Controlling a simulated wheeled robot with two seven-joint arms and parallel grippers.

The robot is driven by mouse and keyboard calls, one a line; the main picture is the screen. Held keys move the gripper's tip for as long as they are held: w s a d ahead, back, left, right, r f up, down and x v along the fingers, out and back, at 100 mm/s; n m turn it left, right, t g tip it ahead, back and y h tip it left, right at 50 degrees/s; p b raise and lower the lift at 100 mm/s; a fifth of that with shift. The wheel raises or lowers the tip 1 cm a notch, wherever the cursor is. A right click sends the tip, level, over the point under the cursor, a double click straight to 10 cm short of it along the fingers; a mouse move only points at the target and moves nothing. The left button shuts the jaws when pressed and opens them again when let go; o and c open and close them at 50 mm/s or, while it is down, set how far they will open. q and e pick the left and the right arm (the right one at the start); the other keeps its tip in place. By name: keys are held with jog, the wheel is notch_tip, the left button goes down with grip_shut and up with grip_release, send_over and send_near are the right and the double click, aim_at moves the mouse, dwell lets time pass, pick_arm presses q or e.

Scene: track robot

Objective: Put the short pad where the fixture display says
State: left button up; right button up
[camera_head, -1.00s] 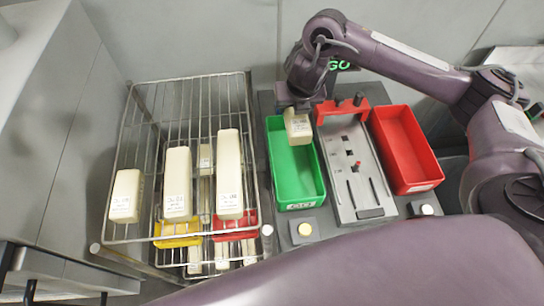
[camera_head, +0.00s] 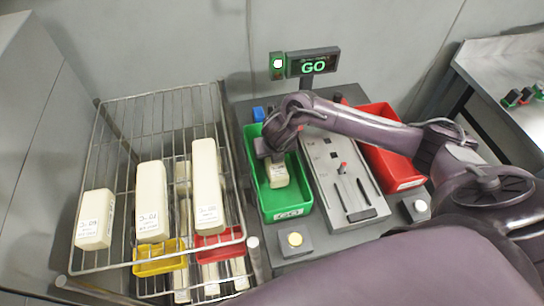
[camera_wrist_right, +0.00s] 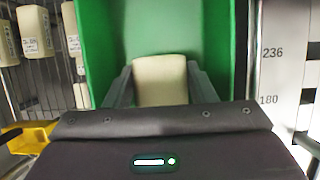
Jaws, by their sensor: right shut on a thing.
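The short cream pad (camera_head: 278,174) is in the green bin (camera_head: 284,212), near its back half. My right gripper (camera_head: 271,157) reaches down into that bin and is shut on the pad. In the right wrist view the pad (camera_wrist_right: 160,80) sits between the two dark fingers, with the green bin (camera_wrist_right: 100,30) around it. I cannot tell whether the pad touches the bin floor. The fixture display (camera_head: 313,65) shows GO in green, with a lit lamp box (camera_head: 277,64) beside it. The left gripper is not in view.
The grey fixture plate (camera_head: 345,190) stands right of the green bin, and a red bin (camera_head: 398,170) stands beyond it. A wire rack (camera_head: 118,185) at left holds several cream pads, with a yellow tray (camera_head: 158,262) and a red tray (camera_head: 219,243) below.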

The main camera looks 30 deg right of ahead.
aim_at(276, 165)
notch_tip(276, 165, down, 2)
jog(key=shift+f, duration=0.1)
jog(key=shift+f, duration=0.1)
jog(key=o, duration=1)
jog(key=shift+c, duration=0.2)
jog(key=shift+r, duration=0.25)
jog(key=p+v, duration=0.2)
jog(key=v, duration=0.9)
jog(key=shift+s+r, duration=0.3)
jog(key=shift+r, duration=0.05)
